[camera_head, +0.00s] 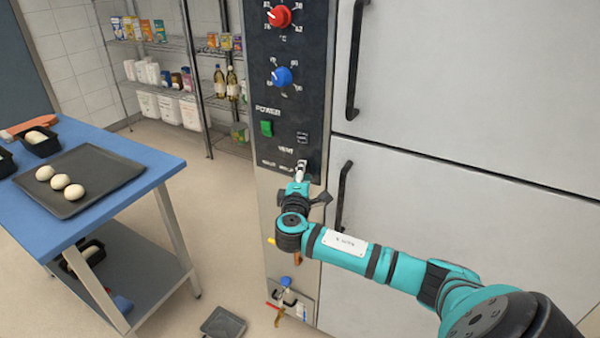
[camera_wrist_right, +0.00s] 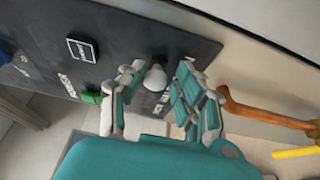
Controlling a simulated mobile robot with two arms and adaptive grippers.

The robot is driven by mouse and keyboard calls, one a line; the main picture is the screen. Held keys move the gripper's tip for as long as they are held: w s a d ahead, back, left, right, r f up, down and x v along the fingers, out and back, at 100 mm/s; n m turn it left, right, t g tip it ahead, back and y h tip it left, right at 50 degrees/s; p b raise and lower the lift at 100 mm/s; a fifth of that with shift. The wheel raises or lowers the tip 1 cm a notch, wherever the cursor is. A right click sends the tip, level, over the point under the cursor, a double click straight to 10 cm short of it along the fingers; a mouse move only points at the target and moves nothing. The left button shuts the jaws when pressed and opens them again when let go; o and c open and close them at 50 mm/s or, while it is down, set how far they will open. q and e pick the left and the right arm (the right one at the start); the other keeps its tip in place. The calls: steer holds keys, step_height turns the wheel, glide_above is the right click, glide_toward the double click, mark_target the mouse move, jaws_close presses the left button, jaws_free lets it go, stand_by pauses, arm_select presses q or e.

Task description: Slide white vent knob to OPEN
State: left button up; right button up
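The white vent knob (camera_head: 301,167) is low on the dark control panel (camera_head: 291,100), just below the VENT label. In the right wrist view the knob (camera_wrist_right: 155,77) shows between the two fingers of my right gripper (camera_wrist_right: 158,98). The fingers are apart, one on each side of the knob; the left finger is very close to it, and a gap shows on the right. Whether a finger touches it I cannot tell. In the head view the right gripper (camera_head: 299,184) is at the panel's lower end, partly covering the lettering there. My left gripper is not in view.
A green power switch (camera_head: 266,128) and a black rocker (camera_head: 303,137) are above the knob, with blue (camera_head: 282,77) and red (camera_head: 279,16) dials higher. A black door handle (camera_head: 343,195) is close on the right. A blue table (camera_head: 150,160) stands left.

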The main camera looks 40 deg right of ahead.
steer(key=shift+o, duration=1.1)
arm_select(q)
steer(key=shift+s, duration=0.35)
arm_select(e)
steer(key=v, duration=1.2)
steer(key=shift+r, duration=0.15)
